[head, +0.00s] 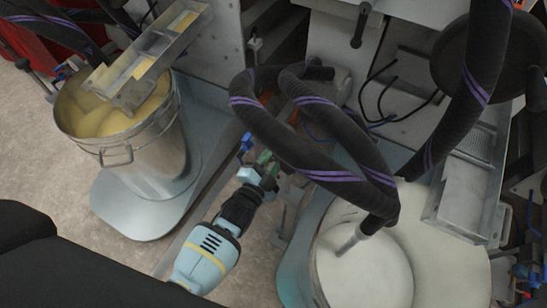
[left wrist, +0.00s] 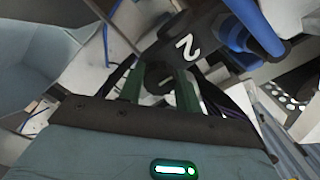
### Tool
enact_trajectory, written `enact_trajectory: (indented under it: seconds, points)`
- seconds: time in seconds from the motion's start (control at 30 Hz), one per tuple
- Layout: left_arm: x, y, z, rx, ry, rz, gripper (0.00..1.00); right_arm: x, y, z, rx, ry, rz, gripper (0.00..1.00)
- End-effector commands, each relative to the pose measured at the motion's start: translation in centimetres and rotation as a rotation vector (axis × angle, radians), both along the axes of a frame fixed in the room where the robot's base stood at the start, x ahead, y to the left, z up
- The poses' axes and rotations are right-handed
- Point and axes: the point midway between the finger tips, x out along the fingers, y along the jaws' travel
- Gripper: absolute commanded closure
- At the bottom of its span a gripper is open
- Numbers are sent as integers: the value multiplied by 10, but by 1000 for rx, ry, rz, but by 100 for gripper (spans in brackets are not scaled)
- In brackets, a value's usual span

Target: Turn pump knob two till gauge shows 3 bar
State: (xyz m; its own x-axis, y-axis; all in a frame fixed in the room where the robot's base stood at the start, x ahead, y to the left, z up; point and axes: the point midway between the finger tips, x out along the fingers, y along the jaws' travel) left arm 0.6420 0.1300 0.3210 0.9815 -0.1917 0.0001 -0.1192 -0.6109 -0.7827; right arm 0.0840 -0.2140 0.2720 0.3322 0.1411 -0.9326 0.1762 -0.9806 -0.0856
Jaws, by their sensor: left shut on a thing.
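My left gripper (head: 266,166) reaches up from below in the head view, its green fingers close to the pump area under the black hoses. In the left wrist view, the two green fingers (left wrist: 160,88) are shut on a dark knob (left wrist: 160,73). A black part with a white number 2 (left wrist: 186,47) is just beyond the fingers. The knob is mostly hidden by the fingers, and in the head view I cannot make it out. I see no gauge face that can be read in either view. My right gripper is not in view.
Black hoses with purple stripes (head: 315,150) loop just above and right of my left gripper. A metal bucket of yellow paint (head: 150,150) stands at left. A container of white paint (head: 370,270) is at lower right. A blue fitting (left wrist: 255,25) is close to the fingers.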

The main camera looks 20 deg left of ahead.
Motion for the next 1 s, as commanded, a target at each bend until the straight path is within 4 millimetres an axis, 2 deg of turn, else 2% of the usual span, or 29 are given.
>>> enact_trajectory:
  seconds: [0.03,0.07,0.23,0.57,1.0]
  points:
    - [-1,0,-1,-1,2,0,89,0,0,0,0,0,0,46]
    - [0,0,-1,-1,2,0,65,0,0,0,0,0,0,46]
    - [0,0,-1,-1,2,0,45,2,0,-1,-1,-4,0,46]
    - [-4,1,0,-1,2,0,45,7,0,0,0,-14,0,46]
    - [-64,13,1,-1,2,0,45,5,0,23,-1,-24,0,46]
